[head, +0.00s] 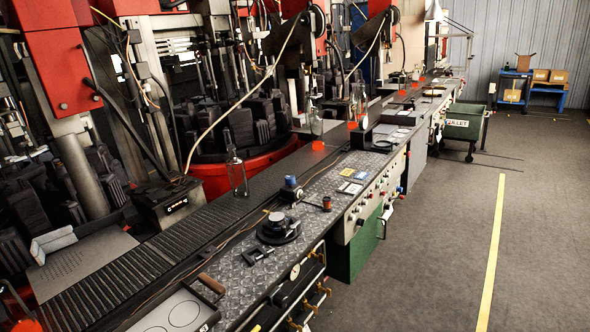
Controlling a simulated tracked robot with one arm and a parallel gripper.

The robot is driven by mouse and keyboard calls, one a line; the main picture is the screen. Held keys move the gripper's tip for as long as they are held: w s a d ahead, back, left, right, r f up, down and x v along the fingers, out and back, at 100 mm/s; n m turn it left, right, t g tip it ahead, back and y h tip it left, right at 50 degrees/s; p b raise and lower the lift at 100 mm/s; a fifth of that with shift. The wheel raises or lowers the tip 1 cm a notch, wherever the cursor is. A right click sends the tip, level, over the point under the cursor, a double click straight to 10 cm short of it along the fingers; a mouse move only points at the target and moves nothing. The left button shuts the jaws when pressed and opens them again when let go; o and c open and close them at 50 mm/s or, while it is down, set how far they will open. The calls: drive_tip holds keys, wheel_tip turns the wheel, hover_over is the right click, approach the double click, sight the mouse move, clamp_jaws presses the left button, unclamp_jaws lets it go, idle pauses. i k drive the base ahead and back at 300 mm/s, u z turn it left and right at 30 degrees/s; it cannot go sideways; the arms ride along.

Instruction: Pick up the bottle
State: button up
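A clear glass bottle (237,176) stands upright on the dark conveyor strip (196,222), left of the picture's middle. A second clear bottle (316,118) stands farther along the line, with an orange glow at its base. Another clear bottle-like shape (358,99) shows beyond it, small and hard to make out. My gripper is not in view, so its distance to the bottles cannot be seen.
Red and black moulding machines (225,120) stand behind the conveyor. A diamond-plate bench (325,205) with knobs and tools runs along its front. A green cart (464,122) stands far right. The grey floor (420,235) with a yellow line (492,255) is clear.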

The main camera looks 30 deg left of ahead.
sight(235, 165)
drive_tip(key=z, duration=0.1)
drive_tip(key=i, duration=1.25)
drive_tip(key=u, duration=0.5)
drive_tip(key=i, duration=1.7)
drive_tip(key=u, duration=0.6)
